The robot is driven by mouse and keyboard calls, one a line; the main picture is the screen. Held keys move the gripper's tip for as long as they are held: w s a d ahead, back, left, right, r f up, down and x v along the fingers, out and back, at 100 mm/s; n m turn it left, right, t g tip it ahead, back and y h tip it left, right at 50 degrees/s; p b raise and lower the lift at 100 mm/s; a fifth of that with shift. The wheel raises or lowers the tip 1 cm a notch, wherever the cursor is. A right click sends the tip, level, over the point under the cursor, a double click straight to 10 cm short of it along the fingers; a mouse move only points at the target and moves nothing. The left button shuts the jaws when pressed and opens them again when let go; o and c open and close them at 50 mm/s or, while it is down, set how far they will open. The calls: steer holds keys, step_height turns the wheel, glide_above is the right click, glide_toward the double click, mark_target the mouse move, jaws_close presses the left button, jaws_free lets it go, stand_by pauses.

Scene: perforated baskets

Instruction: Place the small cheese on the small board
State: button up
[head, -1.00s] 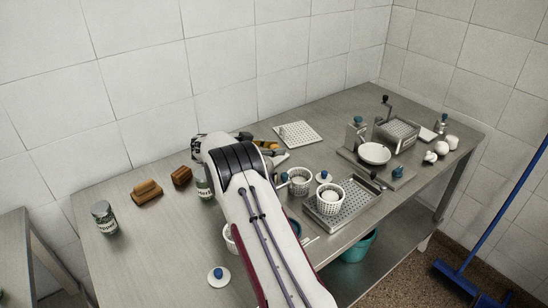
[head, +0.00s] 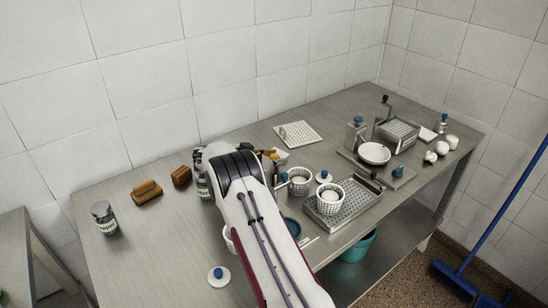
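No piece is clearly marked as the small cheese. Several small white rounded pieces (head: 441,149) lie at the right end of the table, and white round contents (head: 327,196) show in a perforated basket (head: 333,207). A flat white perforated board (head: 298,133) lies near the back wall. A smaller white slab (head: 427,134) lies at the far right; I cannot tell which is the small board. My gripper (head: 277,155) is low over the middle of the table, in front of the perforated board. My arm mostly covers it, so its fingers and any held thing are unclear.
A second basket (head: 299,182) and a perforated metal tray (head: 350,208) stand right of my arm. A white dish (head: 373,153) and a metal box (head: 396,132) are farther right. Brown blocks (head: 147,190) and a jar (head: 104,217) stand left.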

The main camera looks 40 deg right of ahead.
mark_target(271, 156)
stand_by(0.4)
steer(key=shift+r, duration=0.2)
steer(key=shift+a+r, duration=0.2)
steer(key=shift+a, duration=0.4)
steer(key=shift+v, duration=1.05)
step_height(271, 156, up, 7)
steer(key=shift+d, duration=0.15)
